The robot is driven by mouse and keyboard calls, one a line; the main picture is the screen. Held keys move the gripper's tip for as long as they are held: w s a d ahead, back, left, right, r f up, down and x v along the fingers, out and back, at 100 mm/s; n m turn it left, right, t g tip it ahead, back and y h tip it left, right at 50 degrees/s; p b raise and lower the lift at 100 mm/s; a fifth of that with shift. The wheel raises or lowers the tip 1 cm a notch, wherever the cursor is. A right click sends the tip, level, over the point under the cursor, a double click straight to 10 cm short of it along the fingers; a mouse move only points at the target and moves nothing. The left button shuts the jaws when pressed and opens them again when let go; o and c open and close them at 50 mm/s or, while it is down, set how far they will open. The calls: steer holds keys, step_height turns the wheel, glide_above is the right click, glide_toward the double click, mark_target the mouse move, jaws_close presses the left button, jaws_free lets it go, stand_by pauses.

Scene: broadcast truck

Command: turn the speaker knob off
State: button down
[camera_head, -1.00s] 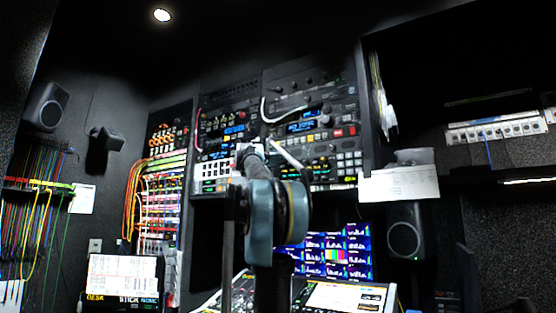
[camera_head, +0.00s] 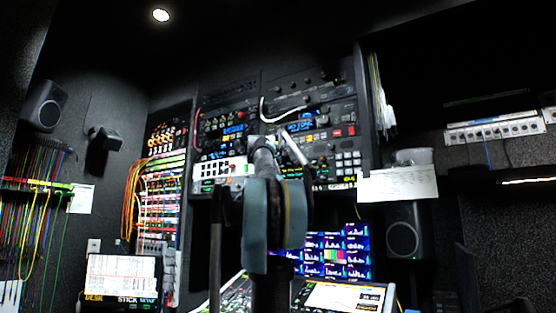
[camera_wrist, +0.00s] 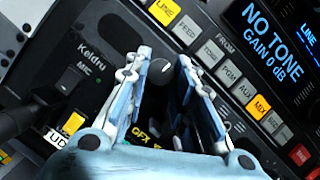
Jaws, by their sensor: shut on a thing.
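In the head view, my arm covers most of the gripper and the knob cannot be made out.
A display (camera_wrist: 268,38) reading "NO TONE GAIN 0 dB" and a row of lit buttons (camera_wrist: 213,53) lie right of the fingers. A "Keldru MIC" switch (camera_wrist: 71,79) lies left.

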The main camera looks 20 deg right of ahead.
steer(key=shift+r+n+g+y, duration=0.2)
steer(key=shift+n+g+y, duration=0.65)
steer(key=shift+n, duration=2.6)
steer(key=shift+r+n+g+y, duration=0.25)
steer(key=shift+n+g+y, duration=0.6)
steer(key=shift+n, duration=2.65)
steer(key=shift+r+n+g+y, duration=0.2)
steer(key=shift+n+g+y, duration=0.6)
steer(key=shift+n, duration=2.65)
steer(key=c, duration=1.3)
jaws_free()
steer(key=shift+c, duration=0.2)
steer(key=shift+a, duration=0.15)
steer(key=s+a, duration=0.9)
steer(key=s, duration=0.2)
steer(key=shift+s+r, duration=0.3)
steer(key=shift+r, duration=0.1)
